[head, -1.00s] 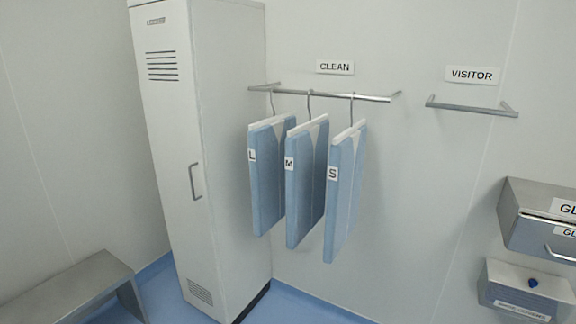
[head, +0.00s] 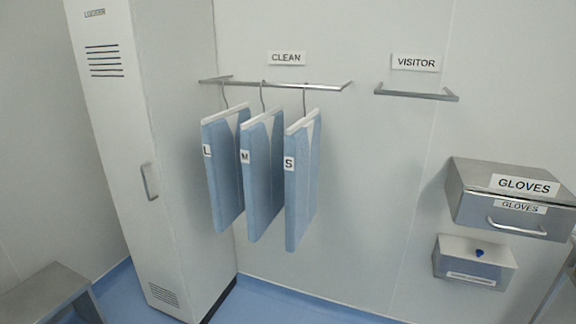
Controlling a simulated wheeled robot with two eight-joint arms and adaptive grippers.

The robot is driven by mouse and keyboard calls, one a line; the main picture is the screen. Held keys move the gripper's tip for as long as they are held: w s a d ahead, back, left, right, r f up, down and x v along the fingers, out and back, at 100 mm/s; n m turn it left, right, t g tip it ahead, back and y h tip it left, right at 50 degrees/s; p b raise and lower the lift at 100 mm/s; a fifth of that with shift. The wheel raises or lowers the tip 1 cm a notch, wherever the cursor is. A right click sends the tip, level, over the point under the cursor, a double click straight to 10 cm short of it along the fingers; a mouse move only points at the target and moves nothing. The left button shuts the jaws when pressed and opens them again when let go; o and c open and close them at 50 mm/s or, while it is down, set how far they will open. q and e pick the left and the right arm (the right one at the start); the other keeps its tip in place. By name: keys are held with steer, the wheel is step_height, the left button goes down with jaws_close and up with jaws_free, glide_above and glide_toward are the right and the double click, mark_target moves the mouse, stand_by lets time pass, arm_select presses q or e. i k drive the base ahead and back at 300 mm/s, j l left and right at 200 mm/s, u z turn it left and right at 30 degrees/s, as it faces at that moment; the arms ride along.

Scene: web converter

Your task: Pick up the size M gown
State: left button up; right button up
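The size M gown (head: 258,185) is a folded light blue gown with a white "M" tag, hanging from a hook on the clean rail (head: 280,86). It hangs in the middle, between the size L gown (head: 225,180) on its left and the size S gown (head: 299,190) on its right. Neither of my grippers is in view.
A tall white locker (head: 135,130) stands left of the gowns. An empty visitor rail (head: 415,94) is to the right. A metal gloves box (head: 510,208) and a smaller box (head: 473,262) are on the right wall. A grey bench (head: 45,290) is at lower left. Blue floor shows below.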

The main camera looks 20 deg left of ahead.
mark_target(262, 138)
steer(key=u, duration=1.05)
steer(key=i, duration=0.05)
